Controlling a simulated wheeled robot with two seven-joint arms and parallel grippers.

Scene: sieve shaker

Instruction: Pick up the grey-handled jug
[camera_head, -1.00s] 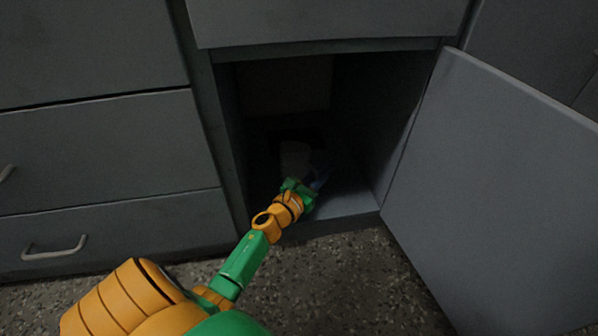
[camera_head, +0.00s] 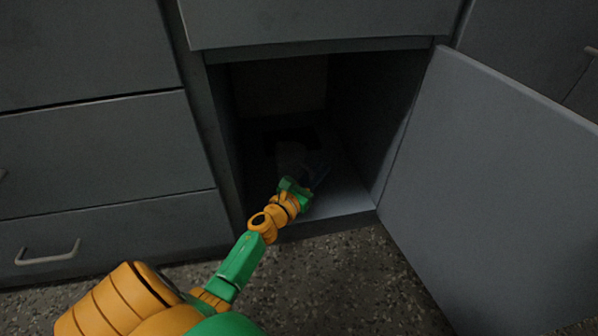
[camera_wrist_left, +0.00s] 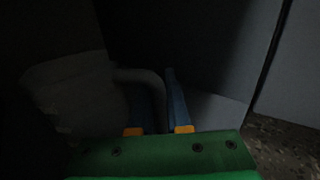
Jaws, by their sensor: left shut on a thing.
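The jug (camera_wrist_left: 75,95) shows dimly at the left of the left wrist view, with its grey handle (camera_wrist_left: 140,76) arching to the right. In the head view the jug (camera_head: 290,155) is a faint pale shape inside the dark cabinet. My left gripper (camera_head: 307,177) reaches into the cabinet from the front. In the left wrist view its two blue fingers (camera_wrist_left: 158,105) stand on either side of the handle's downward part and are shut on it. Most of the jug's outline is lost in shadow. My right gripper is in neither view.
The open cabinet (camera_head: 347,204) has a dark interior, with a lit strip of floor at the right. Its grey door (camera_head: 495,190) stands open on the right. Drawers (camera_head: 110,225) with handles are on the left. The speckled floor (camera_head: 345,285) in front is clear.

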